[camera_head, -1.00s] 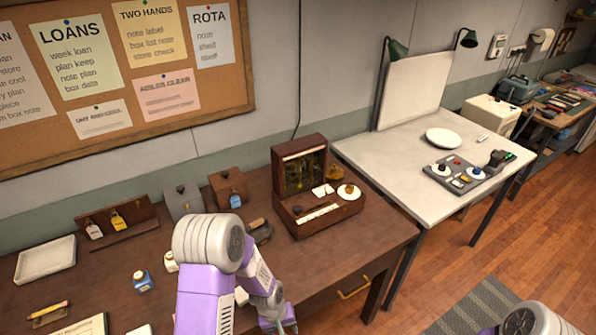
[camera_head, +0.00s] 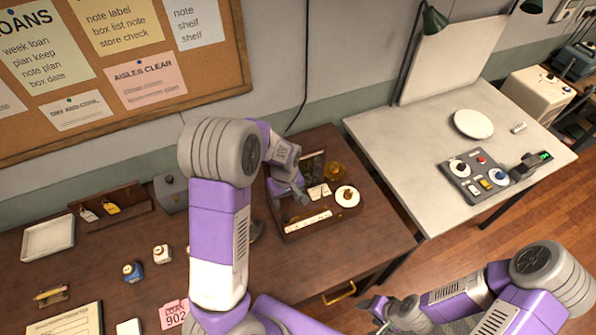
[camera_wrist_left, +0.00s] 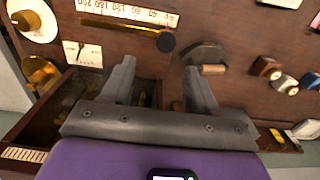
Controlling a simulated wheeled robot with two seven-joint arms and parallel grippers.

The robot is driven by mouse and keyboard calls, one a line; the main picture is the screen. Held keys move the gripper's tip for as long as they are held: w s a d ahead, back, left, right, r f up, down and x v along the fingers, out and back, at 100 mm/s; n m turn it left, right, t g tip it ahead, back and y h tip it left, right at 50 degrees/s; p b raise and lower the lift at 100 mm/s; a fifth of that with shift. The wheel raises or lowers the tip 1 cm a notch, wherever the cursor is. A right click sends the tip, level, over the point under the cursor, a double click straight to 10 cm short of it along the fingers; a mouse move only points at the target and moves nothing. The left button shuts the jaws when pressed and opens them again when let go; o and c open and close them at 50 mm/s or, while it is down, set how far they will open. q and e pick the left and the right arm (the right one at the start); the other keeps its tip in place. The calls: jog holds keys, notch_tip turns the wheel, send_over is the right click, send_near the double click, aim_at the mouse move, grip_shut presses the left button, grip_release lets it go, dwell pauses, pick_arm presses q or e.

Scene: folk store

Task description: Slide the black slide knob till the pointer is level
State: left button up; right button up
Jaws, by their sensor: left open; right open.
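The wooden instrument box (camera_head: 340,214) stands on the dark brown table. In the left wrist view, the round black slide knob (camera_wrist_left: 166,42) sits at the right end of a brass slot beside a white number scale (camera_wrist_left: 125,11). A white card with a thin dark pointer (camera_wrist_left: 82,53) lies near the slot; the pointer looks tilted in this view. My left gripper (camera_head: 296,198) is open and empty above the box, its fingertips short of the knob and apart from it. It hides the knob in the head view. My right gripper (camera_head: 374,312) is open and empty, low near the table's front edge.
A white dial with a brass knob (camera_head: 347,196) and an amber round part (camera_head: 335,171) are on the box's right. A grey-white table (camera_head: 400,135) with a control panel (camera_head: 477,178) is at right.

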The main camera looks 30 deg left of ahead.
aim_at(286, 217)
pick_arm(q)
jog(key=shift+s+r, duration=0.15)
jog(key=shift+s, duration=0.05)
jog(key=shift+s+f+b, duration=0.55)
jog(key=shift+s+b, duration=0.1)
jog(key=f, duration=0.1)
jog(key=f+b, duration=0.2)
jog(key=shift+w, duration=0.25)
jog(key=shift+s+f+b, duration=0.1)
jog(key=shift+f+b, duration=0.55)
jog(key=shift+f, duration=0.05)
notch_tip(286, 217, down, 4)
jog(key=b, duration=0.3)
jog(key=shift+f, duration=0.1)
pick_arm(e)
notch_tip(286, 217, down, 7)
jog(key=s, duration=0.1)
jog(key=shift+f, duration=0.2)
pick_arm(q)
jog(key=c, duration=0.8)
